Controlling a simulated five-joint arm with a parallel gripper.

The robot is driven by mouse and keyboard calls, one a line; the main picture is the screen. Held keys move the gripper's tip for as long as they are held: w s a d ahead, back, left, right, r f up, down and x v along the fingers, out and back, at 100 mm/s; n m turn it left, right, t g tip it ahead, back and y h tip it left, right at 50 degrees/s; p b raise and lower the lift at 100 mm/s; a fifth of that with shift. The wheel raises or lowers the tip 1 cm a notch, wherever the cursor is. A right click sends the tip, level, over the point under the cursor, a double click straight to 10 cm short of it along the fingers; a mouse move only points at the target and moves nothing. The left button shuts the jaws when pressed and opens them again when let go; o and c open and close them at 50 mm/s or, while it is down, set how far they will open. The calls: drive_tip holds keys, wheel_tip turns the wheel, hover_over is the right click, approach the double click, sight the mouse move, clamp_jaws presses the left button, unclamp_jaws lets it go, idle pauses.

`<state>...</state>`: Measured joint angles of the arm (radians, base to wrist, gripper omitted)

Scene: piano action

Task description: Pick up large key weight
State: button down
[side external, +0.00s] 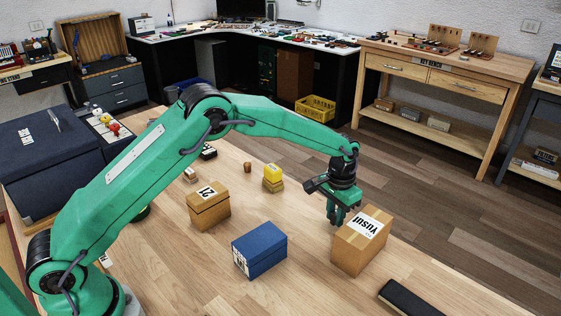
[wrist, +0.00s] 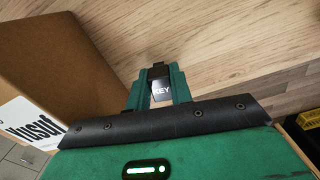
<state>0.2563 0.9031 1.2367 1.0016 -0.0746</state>
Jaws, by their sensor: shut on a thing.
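My gripper (side external: 341,213) points down over the wooden table, just left of and behind a cardboard box.
The cardboard box (side external: 357,250) marked "Yusuf" stands close beside my gripper. A blue box (side external: 259,252), a wooden box (side external: 208,210) marked "21" and a yellow item (side external: 273,173) stand left of it. A black case (side external: 405,298) lies at front right.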

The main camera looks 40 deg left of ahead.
wheel_tip(320, 180, up, 9)
drive_tip(key=shift+f, duration=0.1)
idle(0.4)
idle(0.4)
